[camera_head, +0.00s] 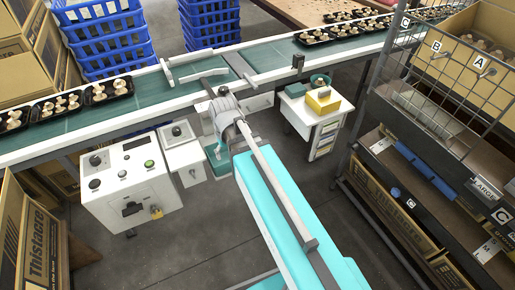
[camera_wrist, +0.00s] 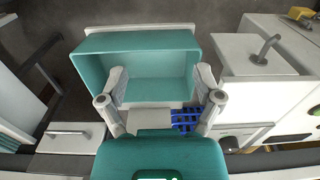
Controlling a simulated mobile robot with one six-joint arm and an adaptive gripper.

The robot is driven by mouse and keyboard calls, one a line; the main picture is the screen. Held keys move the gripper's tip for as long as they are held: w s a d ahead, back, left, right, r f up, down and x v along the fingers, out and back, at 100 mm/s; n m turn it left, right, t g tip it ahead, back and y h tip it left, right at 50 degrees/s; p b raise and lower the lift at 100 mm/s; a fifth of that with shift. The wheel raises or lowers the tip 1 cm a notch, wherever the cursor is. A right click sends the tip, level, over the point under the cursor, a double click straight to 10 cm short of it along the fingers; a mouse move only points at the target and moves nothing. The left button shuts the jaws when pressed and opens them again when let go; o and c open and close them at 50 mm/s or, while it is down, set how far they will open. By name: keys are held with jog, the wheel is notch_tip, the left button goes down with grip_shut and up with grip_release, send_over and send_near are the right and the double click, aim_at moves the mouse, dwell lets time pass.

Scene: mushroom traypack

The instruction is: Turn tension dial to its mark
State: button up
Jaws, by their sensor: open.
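A dark round dial (camera_head: 177,131) sits on a small white box (camera_head: 183,157) beside the conveyor. More dark knobs (camera_head: 95,184) are on the white control panel (camera_head: 130,185) to its left. I cannot read which is the tension dial, nor any mark. My gripper (camera_head: 217,97) is over the conveyor's near edge, right of the small box, touching no dial that I can see. In the wrist view my gripper (camera_wrist: 160,92) is open and empty, its fingers spread over a teal bin (camera_wrist: 150,70). The white box with a bent metal handle (camera_wrist: 266,48) is to the right.
The green conveyor (camera_head: 150,105) carries black trays of mushrooms (camera_head: 97,92). Blue crates (camera_head: 105,40) stand behind it. A white drawer cart (camera_head: 310,125) is right of my arm. A wire-fronted shelf (camera_head: 450,95) fills the right side. Cartons (camera_head: 35,235) stand at lower left.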

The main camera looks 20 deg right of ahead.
jog(key=s+d+f+m+b, duration=0.1)
jog(key=s+d+f+b, duration=0.1)
jog(key=s+f+b, duration=0.15)
jog(key=w+d+r+m+h+p, duration=0.1)
jog(key=w+d+m+h, duration=0.2)
jog(key=d, duration=0.6)
jog(key=shift+w+d+r+m+t+h, duration=0.15)
jog(key=shift+w+r+m+t+h, duration=0.2)
jog(key=shift+w+m, duration=0.65)
jog(key=shift+s+f, duration=0.1)
jog(key=shift+s, duration=0.05)
jog(key=s+a+n+y, duration=0.3)
jog(key=s+a+n, duration=0.25)
jog(key=a, duration=0.35)
notch_tip(320, 180, up, 20)
jog(key=p, duration=2.1)
jog(key=shift+m, duration=0.35)
